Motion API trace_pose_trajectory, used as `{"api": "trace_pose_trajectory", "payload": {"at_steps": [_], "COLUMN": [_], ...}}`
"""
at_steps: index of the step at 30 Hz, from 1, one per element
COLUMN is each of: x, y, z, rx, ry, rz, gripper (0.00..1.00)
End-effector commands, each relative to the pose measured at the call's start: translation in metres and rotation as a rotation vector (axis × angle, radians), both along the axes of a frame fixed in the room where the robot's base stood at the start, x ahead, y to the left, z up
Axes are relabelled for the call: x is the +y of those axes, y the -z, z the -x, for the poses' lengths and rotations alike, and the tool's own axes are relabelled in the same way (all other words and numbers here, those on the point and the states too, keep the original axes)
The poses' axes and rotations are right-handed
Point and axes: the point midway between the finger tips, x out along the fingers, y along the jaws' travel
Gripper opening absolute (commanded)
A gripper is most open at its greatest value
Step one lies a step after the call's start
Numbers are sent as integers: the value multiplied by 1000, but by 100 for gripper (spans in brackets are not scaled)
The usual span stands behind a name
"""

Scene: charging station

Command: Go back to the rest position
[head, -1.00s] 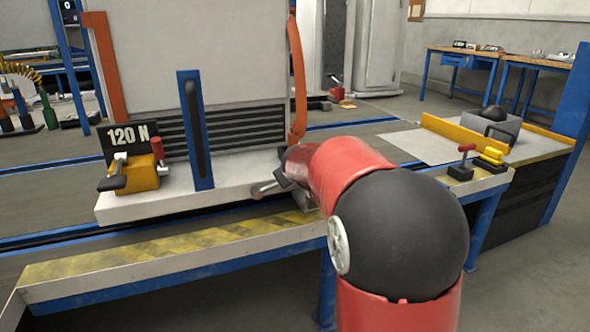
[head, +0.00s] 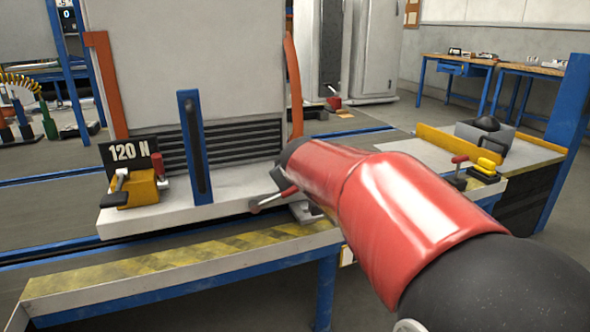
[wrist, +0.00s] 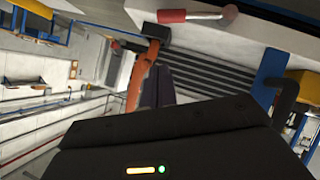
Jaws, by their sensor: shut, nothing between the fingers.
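My gripper shows in the wrist view, its dark fingers (wrist: 158,88) together and empty above its black body. In the head view my red arm hides the gripper. A lever with a red grip (wrist: 180,15) shows at the top of the wrist view, apart from the fingers. In the head view a lever (head: 270,201) shows just left of my arm's end, at the right end of the white ledge (head: 225,205); whether my arm touches it I cannot tell.
A yellow block with levers (head: 138,191) and a 120 N sign (head: 130,151) stand on the ledge's left. A blue post (head: 195,145) rises beside them. Red and yellow levers (head: 486,168) and a grey box (head: 485,138) stand on the right bench. A yellow-striped bench edge (head: 180,262) runs in front.

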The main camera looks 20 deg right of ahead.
Motion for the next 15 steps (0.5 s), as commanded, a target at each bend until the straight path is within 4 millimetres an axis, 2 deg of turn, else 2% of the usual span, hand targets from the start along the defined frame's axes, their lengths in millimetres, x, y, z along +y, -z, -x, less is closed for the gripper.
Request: {"api": "trace_pose_trajectory", "payload": {"at_steps": [7, 9, 11, 14, 15], "x": [0, 2, 5, 17, 24], "y": [0, -1, -2, 2, 7], "z": [0, 7, 22, 66, 89], "rx": [0, 7, 23, 79, 112], "ry": [0, 7, 19, 54, 69], "rz": [-1, -11, -33, -103, -140], "gripper": [0, 0, 0, 0, 0]}}
